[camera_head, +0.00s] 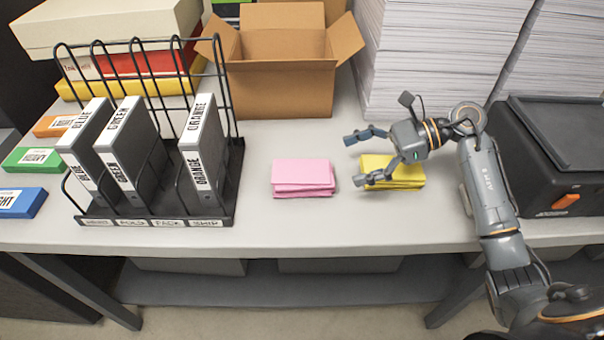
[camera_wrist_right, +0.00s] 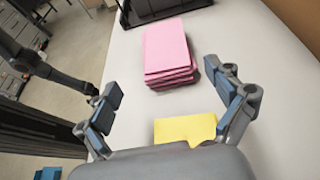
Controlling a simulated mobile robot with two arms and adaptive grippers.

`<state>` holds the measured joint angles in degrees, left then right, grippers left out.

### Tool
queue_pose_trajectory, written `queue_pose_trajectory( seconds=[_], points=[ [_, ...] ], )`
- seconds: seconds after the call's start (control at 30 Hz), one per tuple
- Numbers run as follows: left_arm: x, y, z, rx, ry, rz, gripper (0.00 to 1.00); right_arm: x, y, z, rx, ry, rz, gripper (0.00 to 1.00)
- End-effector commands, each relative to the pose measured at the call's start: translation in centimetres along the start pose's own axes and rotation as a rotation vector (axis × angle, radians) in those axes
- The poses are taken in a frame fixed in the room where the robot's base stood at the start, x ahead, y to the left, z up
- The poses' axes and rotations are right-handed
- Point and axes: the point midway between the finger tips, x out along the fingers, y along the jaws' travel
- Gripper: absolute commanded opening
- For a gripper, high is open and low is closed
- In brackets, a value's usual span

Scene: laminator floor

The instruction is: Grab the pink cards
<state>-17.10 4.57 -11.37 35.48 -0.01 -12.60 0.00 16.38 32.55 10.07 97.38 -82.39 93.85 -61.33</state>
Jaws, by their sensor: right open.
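The pink cards (camera_head: 303,177) lie in a slightly uneven stack on the grey table, left of a stack of yellow cards (camera_head: 405,172). The pink stack also shows in the right wrist view (camera_wrist_right: 169,52), ahead of my fingers. My right gripper (camera_head: 362,158) is open and empty. It is above the yellow cards, with its fingers pointing left toward the pink cards and apart from them. In the right wrist view the yellow cards (camera_wrist_right: 186,130) show between the fingers, partly hidden by the gripper body. My left gripper is not in view.
A wire rack (camera_head: 150,212) with several labelled binders stands left of the pink cards. An open cardboard box (camera_head: 280,80) and tall paper stacks (camera_head: 430,60) stand behind. A black machine (camera_head: 555,150) is at the right. The table in front of the pink cards is clear.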

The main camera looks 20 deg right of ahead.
Motion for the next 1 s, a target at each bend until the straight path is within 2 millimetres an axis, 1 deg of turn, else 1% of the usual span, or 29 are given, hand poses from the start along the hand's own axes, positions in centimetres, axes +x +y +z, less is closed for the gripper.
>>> queue_pose_trajectory(
  seconds=[0.03, 0.1, 0.23, 0.3, 0.47, 0.67, 0.8, 0.9, 1.0],
  points=[
    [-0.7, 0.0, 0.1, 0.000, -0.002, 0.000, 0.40, 1.2, 0.1, 0.4, 0.001, -0.006, 0.004, 0.92],
    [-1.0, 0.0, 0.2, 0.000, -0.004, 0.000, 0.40, 2.6, 0.1, 0.4, 0.001, -0.007, 0.003, 0.92],
    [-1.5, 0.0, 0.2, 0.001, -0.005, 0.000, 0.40, 4.7, 0.0, 0.3, 0.003, -0.006, 0.002, 0.92],
    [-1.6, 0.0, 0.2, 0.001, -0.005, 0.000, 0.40, 5.4, 0.0, 0.3, 0.002, -0.004, 0.000, 0.92],
    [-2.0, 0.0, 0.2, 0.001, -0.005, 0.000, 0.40, 6.3, -0.1, 0.3, 0.002, -0.004, 0.000, 0.92],
    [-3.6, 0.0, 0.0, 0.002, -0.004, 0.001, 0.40, 8.9, -0.6, 0.9, 0.004, -0.009, 0.002, 0.92],
    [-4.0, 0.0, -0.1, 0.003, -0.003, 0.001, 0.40, 10.7, -0.6, 0.6, 0.003, -0.007, 0.001, 0.92],
    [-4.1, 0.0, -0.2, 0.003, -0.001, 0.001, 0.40, 11.1, -0.6, 0.5, 0.002, -0.003, 0.000, 0.92],
    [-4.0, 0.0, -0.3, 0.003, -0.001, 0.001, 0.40, 11.2, -0.6, 0.4, 0.002, -0.003, 0.000, 0.92]
  ],
)
